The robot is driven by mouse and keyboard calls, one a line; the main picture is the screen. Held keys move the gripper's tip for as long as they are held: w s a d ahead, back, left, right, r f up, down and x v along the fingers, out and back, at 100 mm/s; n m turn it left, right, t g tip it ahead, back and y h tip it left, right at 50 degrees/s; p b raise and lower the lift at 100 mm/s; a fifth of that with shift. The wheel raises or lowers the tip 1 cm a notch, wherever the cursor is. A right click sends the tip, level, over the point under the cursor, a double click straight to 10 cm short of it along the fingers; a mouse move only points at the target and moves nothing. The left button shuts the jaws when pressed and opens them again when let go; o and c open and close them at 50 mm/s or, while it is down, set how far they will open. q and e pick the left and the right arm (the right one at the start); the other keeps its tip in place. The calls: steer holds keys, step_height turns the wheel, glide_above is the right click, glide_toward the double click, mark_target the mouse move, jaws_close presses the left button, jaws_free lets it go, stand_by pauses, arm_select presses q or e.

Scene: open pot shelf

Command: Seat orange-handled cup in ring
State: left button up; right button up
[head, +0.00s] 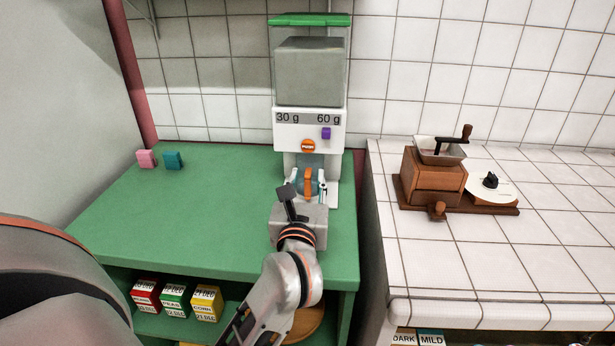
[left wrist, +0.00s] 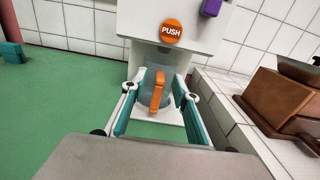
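The orange-handled cup (head: 308,180) stands upright at the foot of the white dispenser (head: 309,133), under its spout. In the left wrist view the greyish see-through cup (left wrist: 147,92) shows its orange handle (left wrist: 157,88) facing me. My left gripper (head: 307,186) reaches in from the front, its fingers spread on either side of the cup. In the left wrist view the gripper (left wrist: 157,88) looks open, with narrow gaps beside the cup; contact is not visible. I cannot make out a ring or whether the cup sits in one. My right gripper is not in view.
The green counter (head: 200,215) is mostly clear, with a pink block (head: 146,158) and a teal block (head: 174,160) at the back left. A wooden grinder (head: 434,178) stands on the white tiled counter at right. Several small boxes (head: 175,300) sit on the shelf below.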

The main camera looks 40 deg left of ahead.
arm_select(q)
steer(key=v, duration=1)
steer(key=shift+s+d, duration=0.15)
steer(key=shift+s, duration=0.1)
